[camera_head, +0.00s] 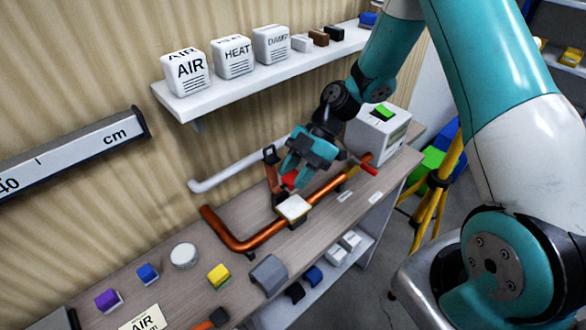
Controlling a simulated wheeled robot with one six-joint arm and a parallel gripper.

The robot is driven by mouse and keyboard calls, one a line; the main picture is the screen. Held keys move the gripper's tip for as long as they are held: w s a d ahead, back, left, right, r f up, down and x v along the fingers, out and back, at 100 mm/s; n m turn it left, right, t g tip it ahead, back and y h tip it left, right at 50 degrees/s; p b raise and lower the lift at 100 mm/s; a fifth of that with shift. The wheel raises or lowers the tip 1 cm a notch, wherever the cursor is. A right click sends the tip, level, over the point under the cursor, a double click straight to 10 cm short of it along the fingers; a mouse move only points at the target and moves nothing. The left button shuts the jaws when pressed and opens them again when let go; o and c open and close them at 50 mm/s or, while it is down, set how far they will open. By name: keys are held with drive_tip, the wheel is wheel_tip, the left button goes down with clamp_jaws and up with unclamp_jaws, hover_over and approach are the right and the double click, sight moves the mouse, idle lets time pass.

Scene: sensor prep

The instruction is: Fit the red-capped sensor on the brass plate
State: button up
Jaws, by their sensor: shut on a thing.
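My gripper (287,178) is above the copper pipe (262,236), near the middle of the bench. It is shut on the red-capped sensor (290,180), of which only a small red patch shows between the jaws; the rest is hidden. A small square plate with a pale top and brass-yellow edges (293,208) sits on the copper pipe, just below and slightly right of the gripper in the picture. The sensor appears apart from the plate, though the exact gap is hard to tell.
A white pipe (235,172) runs behind the copper one. A grey-white box with a green top (378,128) stands at right, near a red-handled valve (368,168). Purple (108,300), blue (148,273) and yellow (219,275) blocks lie front left. A shelf (225,92) hangs above.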

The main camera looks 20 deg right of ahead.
wheel_tip(320, 180, down, 6)
drive_tip(key=b, duration=0.4)
drive_tip(key=shift+r, duration=0.15)
drive_tip(key=shift+f+b, duration=0.55)
drive_tip(key=shift+d+f+b, duration=0.1)
drive_tip(key=shift+f+b, duration=0.4)
drive_tip(key=shift+b, duration=0.35)
idle(1.3)
drive_tip(key=o, duration=1.3)
drive_tip(key=shift+c, duration=0.2)
drive_tip(key=shift+r, duration=0.1)
drive_tip(key=shift+c, duration=0.4)
